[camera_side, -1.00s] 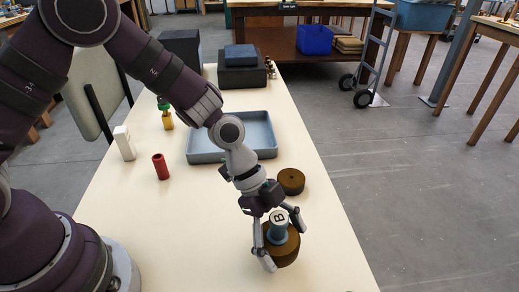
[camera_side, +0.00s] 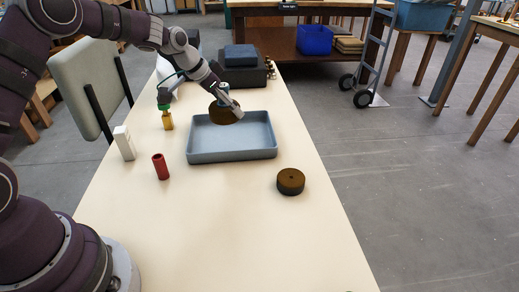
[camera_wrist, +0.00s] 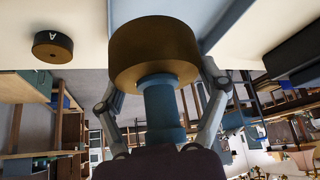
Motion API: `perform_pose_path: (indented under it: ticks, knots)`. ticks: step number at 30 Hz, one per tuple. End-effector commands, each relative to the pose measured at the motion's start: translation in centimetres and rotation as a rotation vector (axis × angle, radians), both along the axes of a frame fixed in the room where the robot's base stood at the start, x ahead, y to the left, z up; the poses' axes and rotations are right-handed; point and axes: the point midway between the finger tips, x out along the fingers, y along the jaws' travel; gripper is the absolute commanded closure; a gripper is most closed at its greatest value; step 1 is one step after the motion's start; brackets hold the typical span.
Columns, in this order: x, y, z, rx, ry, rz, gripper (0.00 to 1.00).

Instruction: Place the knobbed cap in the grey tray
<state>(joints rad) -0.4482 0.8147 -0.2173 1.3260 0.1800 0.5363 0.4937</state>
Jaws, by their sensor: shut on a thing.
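The knobbed cap is a brown disc (camera_side: 219,116) with a blue knob, and it fills the upper middle of the wrist view (camera_wrist: 155,50). My gripper (camera_side: 226,100) is shut on the cap, with a finger on each side of the blue knob (camera_wrist: 161,106) in the wrist view. The grey tray (camera_side: 232,155) is a shallow blue-grey box in the middle of the table. In the side view the cap overlaps the tray's back wall and inner floor. I cannot tell its exact height over the floor.
A second brown disc (camera_side: 290,181) lies on the table right of the tray. A red cylinder (camera_side: 160,167), a white block (camera_side: 124,143) and a yellow-and-green piece (camera_side: 166,115) stand left. Dark boxes (camera_side: 243,72) stand behind. The table's front is clear.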

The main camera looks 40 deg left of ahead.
Motion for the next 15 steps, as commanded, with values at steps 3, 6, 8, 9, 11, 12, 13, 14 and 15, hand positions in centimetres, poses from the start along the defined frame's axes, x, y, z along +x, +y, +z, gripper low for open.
perform_pose_path:
  ticks: [3, 6, 8, 9, 11, 12, 13, 14, 15]
  knots:
    - [0.2, 2.6, 0.1, -0.005, -0.007, 0.101, 0.67]
    - [0.2, 3.2, -1.5, -0.009, -0.004, 0.126, 0.67]
    - [0.1, 3.2, -3.1, -0.01, -0.002, 0.127, 0.67]
    - [0.2, 3.2, -4.0, -0.01, -0.003, 0.127, 0.66]
    - [0.2, 3.2, -5.0, -0.009, -0.004, 0.126, 0.66]
    - [0.2, 3.2, -5.6, -0.008, -0.006, 0.125, 0.66]
    - [0.2, 3.2, -6.1, -0.008, -0.005, 0.125, 0.66]
    - [0.2, 3.1, -6.8, -0.009, -0.003, 0.125, 0.66]
    - [0.1, 3.1, -7.8, -0.009, -0.002, 0.125, 0.66]
